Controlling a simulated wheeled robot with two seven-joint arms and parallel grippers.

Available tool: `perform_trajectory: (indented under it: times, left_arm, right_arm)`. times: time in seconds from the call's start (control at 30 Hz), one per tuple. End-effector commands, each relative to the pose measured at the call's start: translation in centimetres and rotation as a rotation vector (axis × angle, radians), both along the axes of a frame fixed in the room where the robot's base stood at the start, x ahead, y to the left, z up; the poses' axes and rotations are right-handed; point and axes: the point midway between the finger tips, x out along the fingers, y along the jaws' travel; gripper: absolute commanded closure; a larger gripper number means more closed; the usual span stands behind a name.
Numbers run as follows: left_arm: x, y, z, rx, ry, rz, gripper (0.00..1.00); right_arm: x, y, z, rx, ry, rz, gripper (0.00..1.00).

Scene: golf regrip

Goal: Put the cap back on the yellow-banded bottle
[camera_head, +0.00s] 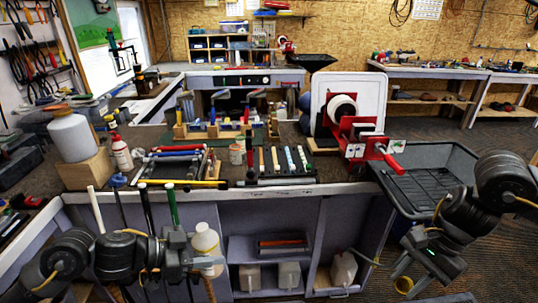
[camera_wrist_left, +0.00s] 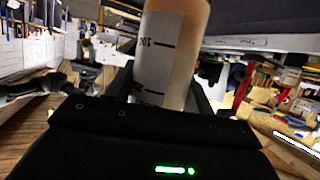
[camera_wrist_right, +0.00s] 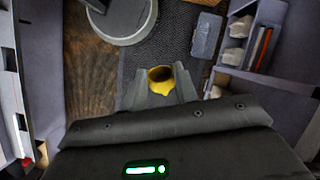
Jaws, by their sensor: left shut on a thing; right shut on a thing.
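The white bottle (camera_head: 206,240) is upright in my left gripper (camera_head: 208,263), in front of the bench's lower shelves, with a yellowish band at its shoulder. The left wrist view shows its pale, see-through body (camera_wrist_left: 168,62) with dark measuring marks between the fingers; its top is out of that view. My right gripper (camera_head: 408,284) is shut on a yellow cap (camera_head: 403,285) at the lower right, well apart from the bottle. In the right wrist view the cap (camera_wrist_right: 161,80) sits between the fingertips, its dark hollow side showing.
The workbench (camera_head: 270,192) carries golf grips, tools and a red vise (camera_head: 362,135). A black tray (camera_head: 425,172) stands at the right. A red-topped squeeze bottle (camera_head: 121,152) and a large white container (camera_head: 72,137) stand at the left. Several clubs stand near my left arm.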

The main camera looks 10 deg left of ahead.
Motion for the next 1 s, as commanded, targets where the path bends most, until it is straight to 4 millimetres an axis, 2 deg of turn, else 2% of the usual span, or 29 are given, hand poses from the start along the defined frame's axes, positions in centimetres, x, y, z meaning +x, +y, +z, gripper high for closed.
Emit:
perform_trajectory:
  times: [0.17,0.27,0.37,0.7,0.83,1.0]
  left_arm:
    - [0.1,-0.4,0.0,-0.002,-0.001,-0.017,0.88]
    - [0.4,-1.5,-0.1,-0.002,-0.003,-0.062,0.88]
    - [0.7,-3.5,-0.2,-0.004,-0.004,-0.143,0.88]
    - [1.8,-12.2,-1.4,-0.003,-0.002,-0.513,0.88]
    - [2.0,-14.5,-1.7,-0.002,-0.002,-0.612,0.88]
    - [2.2,-16.0,-2.0,-0.002,-0.001,-0.685,0.88]
  right_arm:
    - [0.0,0.0,0.0,0.0,0.0,0.0,0.92]
    - [0.0,0.0,0.0,0.0,0.0,0.0,0.92]
    - [0.0,0.0,0.0,0.0,0.0,0.0,0.92]
    - [0.0,0.0,0.0,0.0,0.0,0.0,0.92]
    - [0.0,0.0,0.0,0.0,0.0,0.0,0.92]
    - [0.0,0.0,0.0,0.0,0.0,0.0,0.92]
